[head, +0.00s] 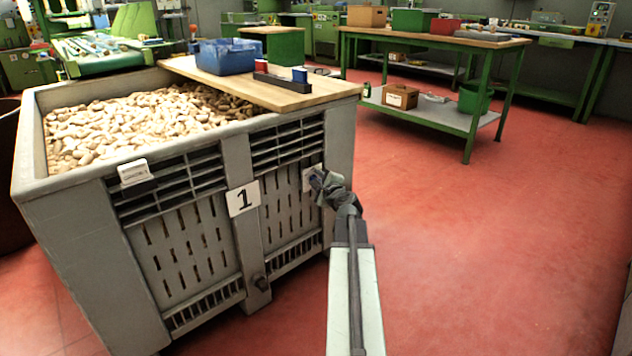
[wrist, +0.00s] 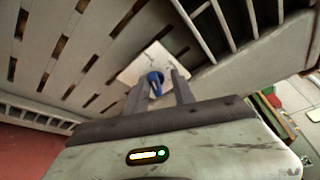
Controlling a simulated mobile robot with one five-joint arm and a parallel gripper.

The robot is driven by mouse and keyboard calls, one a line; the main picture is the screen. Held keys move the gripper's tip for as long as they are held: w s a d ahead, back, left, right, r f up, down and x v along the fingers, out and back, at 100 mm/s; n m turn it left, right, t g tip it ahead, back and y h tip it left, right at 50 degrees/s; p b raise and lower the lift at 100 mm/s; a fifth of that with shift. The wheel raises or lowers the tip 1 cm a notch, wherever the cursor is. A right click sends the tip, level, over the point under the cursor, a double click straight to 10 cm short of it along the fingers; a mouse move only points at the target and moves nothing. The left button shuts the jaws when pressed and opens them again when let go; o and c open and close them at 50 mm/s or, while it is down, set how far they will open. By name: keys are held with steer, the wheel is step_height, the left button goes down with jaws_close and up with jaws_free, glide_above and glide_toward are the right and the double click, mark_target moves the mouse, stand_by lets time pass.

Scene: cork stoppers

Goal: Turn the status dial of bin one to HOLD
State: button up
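The grey bin (head: 90,215) carries a number 1 card (head: 243,198) on its front wall. The status dial is a blue knob (wrist: 156,79) on a white plate (wrist: 136,70), fixed to the slatted wall. In the head view the plate (head: 307,179) is partly covered by my gripper (head: 317,181), right of the card. In the wrist view my gripper (wrist: 161,85) is open, its two fingers reaching to the plate. The knob shows between them, closer to the left finger; I cannot tell if they touch. The plate's marks and the knob's setting are too small to read.
The bin is full of cork stoppers (head: 150,115). A wooden board (head: 330,90) across its top holds a blue box (head: 228,57) and a dark holder with small blocks. A white tag (head: 134,171) is on the rim. Red floor (head: 480,250) is clear to the right.

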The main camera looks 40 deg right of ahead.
steer(key=shift+w+a+f, duration=0.1)
steer(key=shift+w+f, duration=0.05)
steer(key=shift+w, duration=0.3)
steer(key=p+v, duration=0.1)
steer(key=v, duration=0.7)
steer(key=shift+s+p, duration=0.3)
steer(key=shift+p, duration=0.1)
steer(key=shift+s, duration=0.1)
